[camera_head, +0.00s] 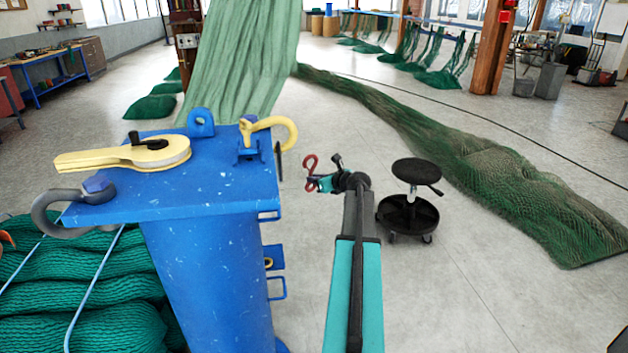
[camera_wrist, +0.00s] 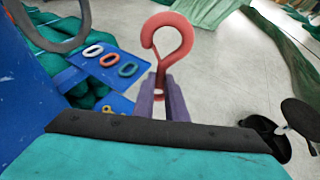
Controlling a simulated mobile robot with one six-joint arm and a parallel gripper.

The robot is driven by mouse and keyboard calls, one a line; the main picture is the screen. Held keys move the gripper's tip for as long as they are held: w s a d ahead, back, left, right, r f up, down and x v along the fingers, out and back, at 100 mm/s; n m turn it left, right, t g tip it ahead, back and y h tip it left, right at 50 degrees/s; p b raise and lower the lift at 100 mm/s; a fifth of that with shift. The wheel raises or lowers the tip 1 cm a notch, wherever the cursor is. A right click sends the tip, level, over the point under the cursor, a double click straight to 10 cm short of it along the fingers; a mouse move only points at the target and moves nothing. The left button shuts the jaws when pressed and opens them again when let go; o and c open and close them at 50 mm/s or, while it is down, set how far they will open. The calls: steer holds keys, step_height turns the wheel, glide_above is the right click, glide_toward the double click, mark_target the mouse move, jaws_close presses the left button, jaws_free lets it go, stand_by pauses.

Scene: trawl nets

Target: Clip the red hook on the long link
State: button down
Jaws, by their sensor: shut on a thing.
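My gripper (camera_wrist: 164,100) is shut on the red hook (camera_wrist: 168,45), gripping its lower end. The hook's open curve points up in the wrist view. In the head view, the red hook (camera_head: 311,170) sits at the end of my gripper (camera_head: 327,181), in the air to the right of the blue post and apart from it. I cannot tell which link is the long one.
The blue post (camera_head: 205,280) carries a yellow hook (camera_head: 277,130), a yellow lever tool (camera_head: 120,156) and a grey shackle (camera_head: 75,205). A black stool (camera_head: 416,172) stands right of my arm. Green netting (camera_head: 480,165) lies beyond on open floor.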

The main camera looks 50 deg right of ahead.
steer(key=w+a, duration=0.2)
steer(key=a, duration=0.6)
steer(key=shift+b, duration=0.45)
stand_by(2.2)
steer(key=shift+w+a+r+p, duration=0.15)
steer(key=shift+a+p, duration=0.1)
steer(key=shift+a, duration=0.3)
steer(key=shift+w+a+f+p, duration=0.1)
steer(key=shift+w+a+p, duration=0.1)
steer(key=shift+a, duration=0.3)
stand_by(0.3)
steer(key=shift+s+r+p, duration=0.15)
steer(key=shift+p, duration=0.15)
stand_by(0.5)
